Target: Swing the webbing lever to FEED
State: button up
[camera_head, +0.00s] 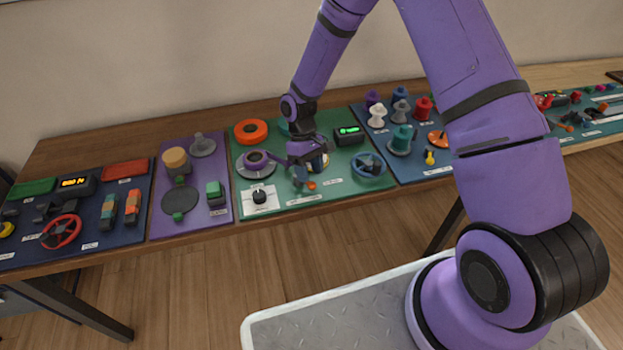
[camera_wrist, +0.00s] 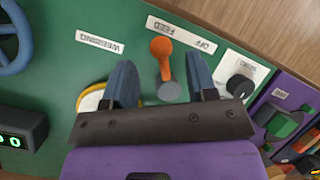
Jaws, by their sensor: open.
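The webbing lever (camera_wrist: 164,60) is orange with a round knob, on a grey pivot (camera_wrist: 169,91) on the green panel. In the wrist view its knob lies close to the FEED word of the white OFF/FEED label (camera_wrist: 181,34). In the head view only its orange end (camera_head: 312,185) shows, beside my gripper (camera_head: 306,174). In the wrist view my gripper (camera_wrist: 162,75) is open, with one blue-grey finger on each side of the lever and visible gaps between. Whether the fingertips are level with the lever is hard to tell.
A white label (camera_wrist: 100,42) and a pale, yellow-edged round part (camera_wrist: 92,98) are beside the left finger. A black knob on a white plate (camera_wrist: 240,86) is to the right. A blue handwheel (camera_head: 369,165) and a green-lit display (camera_head: 348,134) share the panel.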

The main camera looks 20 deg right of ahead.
jog(key=v, duration=0.7)
jog(key=shift+r, duration=0.25)
jog(key=s+d+r+m+t, duration=0.1)
jog(key=s+d+r+t, duration=0.25)
jog(key=r, duration=0.95)
jog(key=s+d+r+m+t, duration=0.2)
jog(key=s+d+r, duration=0.25)
jog(key=r, duration=0.85)
jog(key=s+d+r+m+t, duration=0.1)
jog(key=s+r, duration=0.4)
jog(key=s, duration=0.5)
jog(key=s+d+r+m+t, duration=0.2)
jog(key=s+d+r+t, duration=0.1)
jog(key=s, duration=0.8)
notch_tip(320, 180, up, 2)
jog(key=shift+s+d+r+t, duration=0.15)
jog(key=shift+s+t, duration=0.15)
jog(key=shift+t, duration=0.15)
